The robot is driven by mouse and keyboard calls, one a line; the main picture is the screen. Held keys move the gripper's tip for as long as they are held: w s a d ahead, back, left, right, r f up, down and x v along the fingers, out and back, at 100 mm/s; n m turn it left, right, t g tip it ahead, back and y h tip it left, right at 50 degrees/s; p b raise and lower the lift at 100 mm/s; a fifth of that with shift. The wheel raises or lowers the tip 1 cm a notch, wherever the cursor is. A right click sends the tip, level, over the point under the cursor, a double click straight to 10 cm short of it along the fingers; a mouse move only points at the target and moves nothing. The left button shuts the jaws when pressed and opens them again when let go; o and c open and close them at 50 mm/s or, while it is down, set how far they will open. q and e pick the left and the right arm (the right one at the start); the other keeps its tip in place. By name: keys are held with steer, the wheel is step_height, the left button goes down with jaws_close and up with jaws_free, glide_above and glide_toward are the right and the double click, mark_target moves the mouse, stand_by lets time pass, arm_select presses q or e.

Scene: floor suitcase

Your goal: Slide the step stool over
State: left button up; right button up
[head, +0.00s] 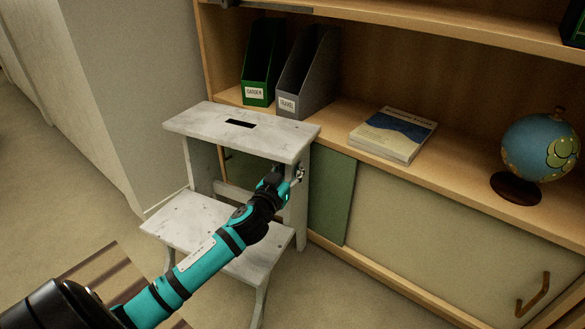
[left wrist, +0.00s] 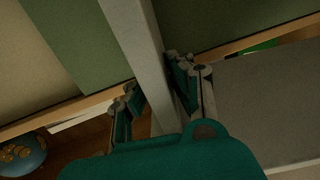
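The step stool (head: 205,115) is whitish and worn, with two steps and a dark slot in its top. It stands upright on the floor in front of the shelf unit. My left gripper (head: 290,179) is at the stool's right side, at an upright leg below the top step. In the left wrist view, the pale leg (left wrist: 143,60) runs between the two fingers of my left gripper (left wrist: 158,92). The fingers lie close against both sides of it and look shut on it. My right gripper is not in view.
The wooden shelf (head: 466,189) behind holds a green file box (head: 262,65), a grey file box (head: 310,75), a book (head: 393,134) and a globe (head: 540,148). Below are sliding doors (head: 440,225). A striped mat (head: 105,280) lies at front left. Floor right of the stool is clear.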

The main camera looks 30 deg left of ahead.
arm_select(q)
jaws_close()
steer(key=o, duration=0.7)
jaws_free()
steer(key=shift+o, duration=0.2)
steer(key=s+d, duration=0.2)
steer(key=s, duration=1)
steer(key=shift+w, duration=0.1)
